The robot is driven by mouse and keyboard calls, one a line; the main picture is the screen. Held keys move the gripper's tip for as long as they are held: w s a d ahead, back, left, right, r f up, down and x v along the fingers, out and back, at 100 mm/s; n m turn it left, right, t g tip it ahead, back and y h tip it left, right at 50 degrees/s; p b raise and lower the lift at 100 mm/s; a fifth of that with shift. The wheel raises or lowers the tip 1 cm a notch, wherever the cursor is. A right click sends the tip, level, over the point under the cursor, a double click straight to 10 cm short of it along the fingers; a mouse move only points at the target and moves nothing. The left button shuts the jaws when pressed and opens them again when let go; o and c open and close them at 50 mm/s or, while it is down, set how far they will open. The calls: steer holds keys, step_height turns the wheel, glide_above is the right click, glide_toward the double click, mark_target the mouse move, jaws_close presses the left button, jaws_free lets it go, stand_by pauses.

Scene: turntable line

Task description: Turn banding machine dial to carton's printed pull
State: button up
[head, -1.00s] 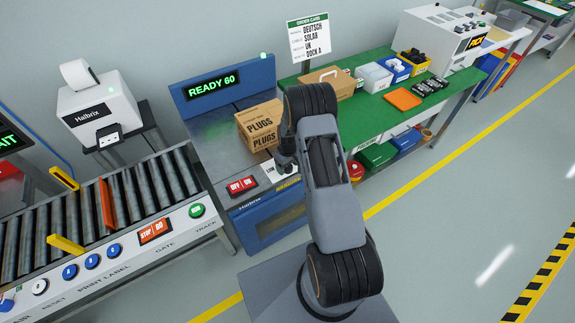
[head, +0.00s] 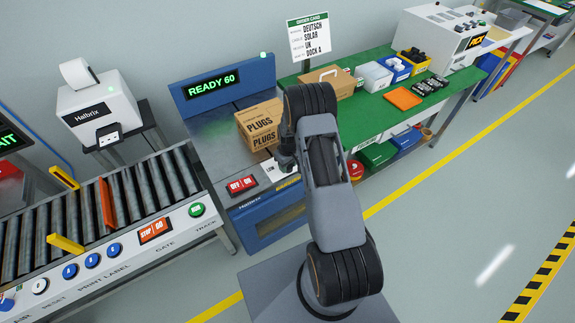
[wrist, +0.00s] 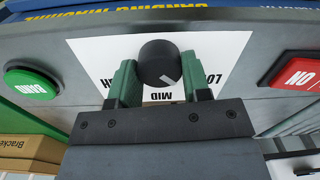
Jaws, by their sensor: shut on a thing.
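The dial (wrist: 159,62) is a round black knob with a white mark, on a white plate (wrist: 95,50) lettered LOW, MID and HIGH, seen upside down in the wrist view. My gripper (wrist: 160,82) is shut on the dial, one green finger on each side. In the head view my gripper (head: 284,162) is at the front of the blue banding machine (head: 245,213) and hides the dial. The carton (head: 260,125), brown and printed PLUGS, stands on the machine. I cannot read a pull on it. The display (head: 212,85) reads READY 60.
An OFF/ON switch (head: 242,185) is on the machine front. A roller conveyor (head: 130,195) stands left, a green bench (head: 385,112) right.

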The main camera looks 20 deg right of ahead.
steer(key=shift+f, duration=0.1)
steer(key=shift+f+m+b, duration=0.15)
steer(key=shift+m+b, duration=0.75)
steer(key=shift+b, duration=0.2)
steer(key=shift+m+b, duration=0.75)
steer(key=shift+m, duration=0.15)
steer(key=m+b, duration=0.3)
steer(key=m, duration=0.1)
steer(key=shift+m, duration=0.4)
steer(key=shift+r+m, duration=0.25)
steer(key=shift+m, duration=0.05)
steer(key=o, duration=0.9)
